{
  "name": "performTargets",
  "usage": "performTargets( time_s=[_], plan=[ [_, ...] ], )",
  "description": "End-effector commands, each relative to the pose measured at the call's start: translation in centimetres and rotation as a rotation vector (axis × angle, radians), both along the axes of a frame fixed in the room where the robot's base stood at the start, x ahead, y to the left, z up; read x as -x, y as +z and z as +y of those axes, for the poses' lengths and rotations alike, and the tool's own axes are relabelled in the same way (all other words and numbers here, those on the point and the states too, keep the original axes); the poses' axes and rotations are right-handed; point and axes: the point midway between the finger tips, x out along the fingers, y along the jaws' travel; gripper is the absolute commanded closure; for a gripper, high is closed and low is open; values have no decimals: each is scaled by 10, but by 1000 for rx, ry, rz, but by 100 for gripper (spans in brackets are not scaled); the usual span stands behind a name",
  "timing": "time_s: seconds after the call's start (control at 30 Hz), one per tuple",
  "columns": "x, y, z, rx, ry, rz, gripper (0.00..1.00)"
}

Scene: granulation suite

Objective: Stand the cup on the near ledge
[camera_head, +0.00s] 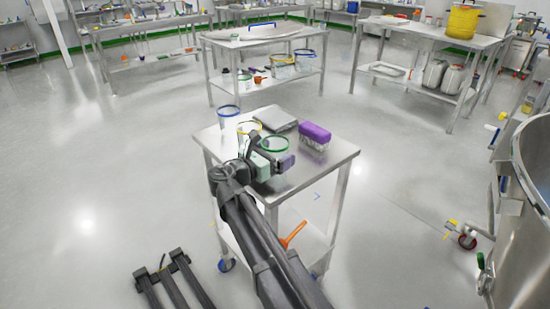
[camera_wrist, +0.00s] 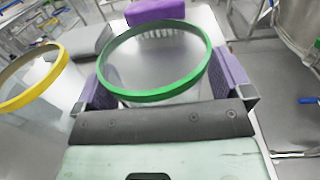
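A clear cup with a green rim (camera_head: 272,144) is at my gripper (camera_head: 277,165) over the near part of a small steel cart's top. In the wrist view the same green-rimmed cup (camera_wrist: 152,92) is between the two purple fingers of my gripper (camera_wrist: 165,85). The fingers lie close to both sides of the cup; whether they touch it is not clear. The cup looks upright, but its base is hidden, so I cannot tell if it rests on the top. I cannot make out which surface is the near ledge.
On the cart top (camera_head: 322,165) stand a yellow-rimmed cup (camera_head: 249,129), a blue-rimmed cup (camera_head: 229,115), a grey flat device (camera_head: 275,119) and a purple-topped rack (camera_head: 315,134). An orange scoop (camera_head: 294,234) is on the lower shelf. A large steel vessel (camera_head: 530,235) stands right.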

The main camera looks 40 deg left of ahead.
Motion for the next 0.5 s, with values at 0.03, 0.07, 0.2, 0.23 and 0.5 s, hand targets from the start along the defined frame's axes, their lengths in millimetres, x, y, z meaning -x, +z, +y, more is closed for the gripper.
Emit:
performTargets(
  time_s=[0.03,0.07,0.2,0.23,0.5],
  plan=[
    [0,0,0,0,0,0,11],
    [0,0,0,0,0,0,15],
    [0,0,0,0,0,0,37],
    [0,0,0,0,0,0,41],
    [0,0,0,0,0,0,53]
  ],
)
